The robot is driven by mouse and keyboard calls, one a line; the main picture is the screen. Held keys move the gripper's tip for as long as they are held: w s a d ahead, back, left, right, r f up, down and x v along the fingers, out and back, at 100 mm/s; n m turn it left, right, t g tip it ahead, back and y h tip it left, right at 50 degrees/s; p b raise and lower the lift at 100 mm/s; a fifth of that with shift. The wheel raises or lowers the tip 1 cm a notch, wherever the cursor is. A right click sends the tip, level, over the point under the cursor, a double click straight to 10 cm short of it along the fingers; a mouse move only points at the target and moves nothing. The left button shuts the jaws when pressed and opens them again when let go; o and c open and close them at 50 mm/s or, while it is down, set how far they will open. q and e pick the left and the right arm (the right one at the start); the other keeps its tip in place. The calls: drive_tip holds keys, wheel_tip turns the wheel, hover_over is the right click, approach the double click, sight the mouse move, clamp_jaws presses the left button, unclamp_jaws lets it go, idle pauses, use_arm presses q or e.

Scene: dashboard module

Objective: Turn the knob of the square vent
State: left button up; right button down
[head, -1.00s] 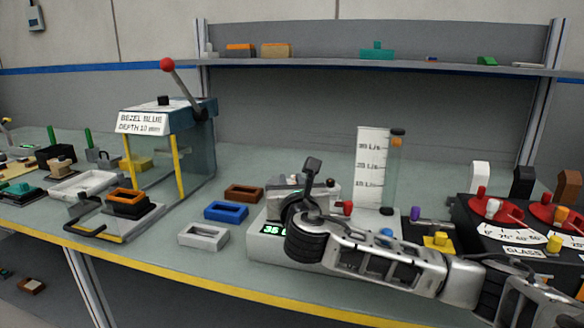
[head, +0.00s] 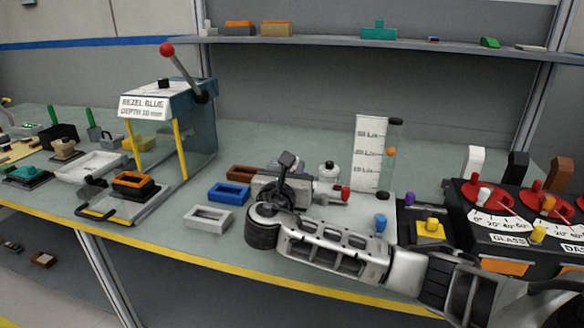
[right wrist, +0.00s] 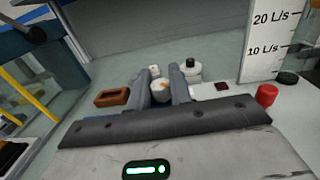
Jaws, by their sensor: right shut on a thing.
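My right gripper (head: 285,165) is shut at the grey rig in the middle of the bench. In the right wrist view its two dark fingers (right wrist: 162,88) stand on either side of a small whitish round knob (right wrist: 160,92) with an orange mark. The square vent carrying the knob is mostly hidden behind my gripper and arm. A flow gauge with a white scale (head: 368,155) stands to its right; its orange ball (head: 391,152) sits near the middle mark. The rig's display is hidden by my arm. My left gripper is not in view.
Blue (head: 228,193), white (head: 208,218) and brown (head: 242,173) frames lie left of my gripper. A lever press (head: 170,105) stands farther left. A red knob (head: 346,192) and a black dial panel (head: 500,215) are to the right. A shelf (head: 330,41) runs behind.

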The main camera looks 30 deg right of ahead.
drive_tip(key=c, duration=1.3)
unclamp_jaws()
drive_tip(key=v, duration=1.6)
drive_tip(key=shift+b, duration=0.3)
drive_tip(key=shift+f, duration=0.1)
